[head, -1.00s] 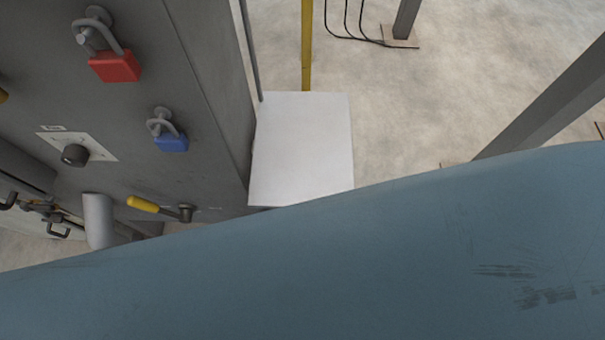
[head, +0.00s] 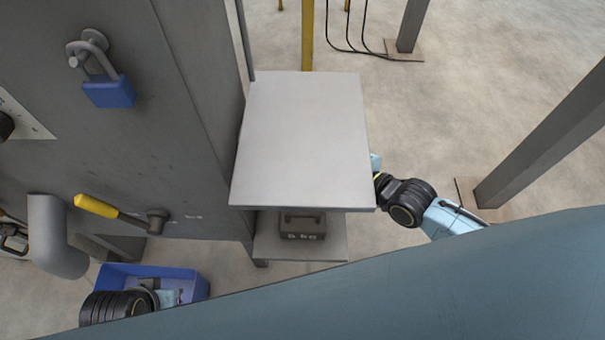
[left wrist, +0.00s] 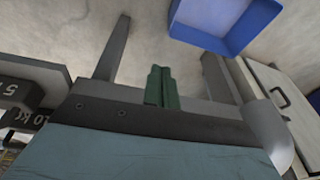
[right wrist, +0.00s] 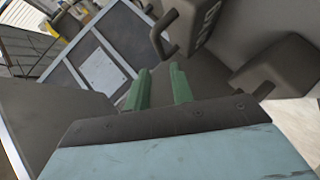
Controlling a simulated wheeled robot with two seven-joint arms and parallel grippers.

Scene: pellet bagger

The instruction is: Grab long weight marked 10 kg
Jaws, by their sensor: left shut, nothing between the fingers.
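In the left wrist view, a dark weight marked 10 KG (left wrist: 38,118) shows at the left edge, beside another marked 5 (left wrist: 14,90). In the head view a dark handled weight (head: 302,224) sits on the lower shelf of the stand; its number is unclear. In the right wrist view, two dark handled weights, one at the top (right wrist: 192,26) and one at the right (right wrist: 285,68), lie beyond my right gripper (right wrist: 158,88). It is open and empty, its fingers hidden in the head view. My left gripper (left wrist: 160,86) is shut and empty, near the blue bin.
The stand's pale top plate (head: 303,140) overhangs the lower shelf (head: 335,245). A grey cabinet (head: 190,120) with a blue padlock (head: 108,92) and yellow-handled lever (head: 97,207) stands left. A blue bin (head: 200,288) is on the floor. A grey post (head: 550,130) stands right.

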